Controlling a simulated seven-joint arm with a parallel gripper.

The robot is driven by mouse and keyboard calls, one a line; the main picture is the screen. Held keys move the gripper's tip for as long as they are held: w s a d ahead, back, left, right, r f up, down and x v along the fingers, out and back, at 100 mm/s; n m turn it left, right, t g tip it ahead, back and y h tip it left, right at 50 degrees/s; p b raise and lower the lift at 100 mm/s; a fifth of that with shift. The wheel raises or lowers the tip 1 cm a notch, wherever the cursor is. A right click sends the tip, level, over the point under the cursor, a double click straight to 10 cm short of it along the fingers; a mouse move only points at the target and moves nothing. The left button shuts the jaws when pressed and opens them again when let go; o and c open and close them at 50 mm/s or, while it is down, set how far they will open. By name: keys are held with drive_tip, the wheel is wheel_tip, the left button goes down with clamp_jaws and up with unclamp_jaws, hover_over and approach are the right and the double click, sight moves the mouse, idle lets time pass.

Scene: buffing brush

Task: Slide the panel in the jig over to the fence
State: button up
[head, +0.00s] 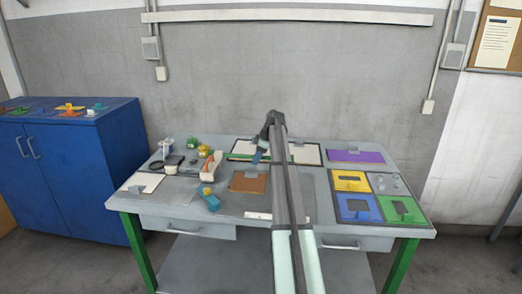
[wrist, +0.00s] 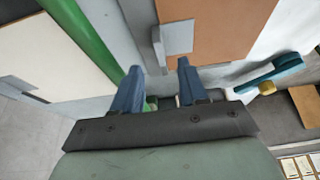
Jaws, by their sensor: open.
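A brown panel (head: 248,185) with a grey raised tab lies on the bench in front of my gripper (head: 260,156). In the wrist view the brown panel (wrist: 225,25) shows at the top, its grey tab (wrist: 178,38) just beyond my open, empty fingers (wrist: 158,68). A green bar (head: 240,157), likely the fence, runs behind the brown panel; it also shows in the wrist view (wrist: 82,40). Behind it is a cream panel (head: 305,153) in a dark frame, partly hidden by my arm. I cannot tell for certain which one is the jig's panel, nor whether my fingers touch anything.
A blue-handled brush (head: 209,199) lies left of the brown panel. A purple board (head: 357,156) and a tray of coloured plates (head: 355,183) lie to the right. A blue cabinet (head: 75,170) stands at left.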

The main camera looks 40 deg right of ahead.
sight(249, 179)
drive_tip(key=shift+x, duration=2.45)
clamp_jaws()
